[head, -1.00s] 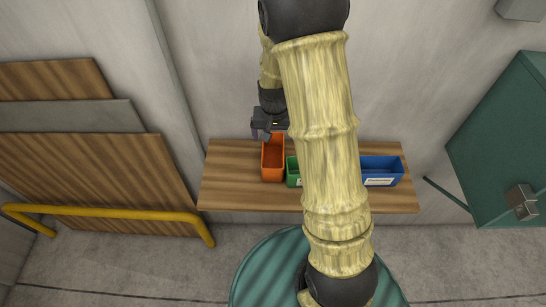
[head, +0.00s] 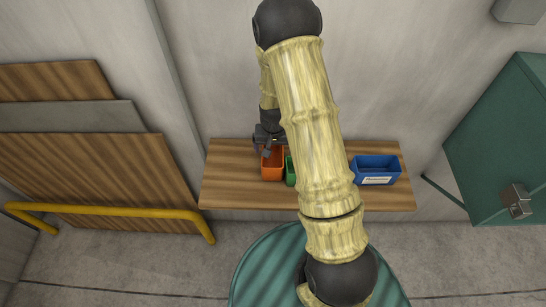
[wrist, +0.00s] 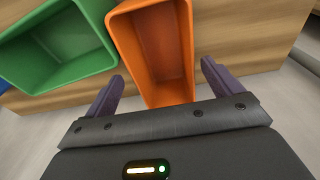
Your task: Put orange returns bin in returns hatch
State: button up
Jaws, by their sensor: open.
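The orange returns bin (head: 272,173) stands upright on a wooden shelf, left of a green bin. It looks empty in the wrist view (wrist: 160,50). My gripper (head: 267,153) is above the rear end of the orange bin. In the wrist view its two purple fingers (wrist: 163,84) are apart, one on either side of the bin's narrow end, with gaps between them and the walls. I cannot tell how high the fingertips are against the rim. A teal cabinet (head: 495,140) with a metal latch is on the right wall; I cannot tell whether it is the returns hatch.
The green bin (wrist: 62,48) is close beside the orange one. A blue labelled bin (head: 376,169) stands further right on the wooden shelf (head: 228,180). The shelf left of the orange bin is clear. Panels and a yellow rail (head: 120,212) stand at left.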

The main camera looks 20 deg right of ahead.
aim_at(273, 160)
jog(key=shift+f, duration=0.15)
jog(key=shift+w+a+f+p, duration=0.15)
jog(key=shift+f+p, duration=0.5)
jog(key=shift+f, duration=0.6)
jog(key=shift+w+f+p, duration=0.1)
jog(key=shift+f+p, duration=0.5)
jog(key=shift+f, duration=0.6)
jog(key=c, duration=1.2)
jog(key=shift+r, duration=0.1)
notch_tip(273, 160, up, 18)
jog(key=b, duration=0.4)
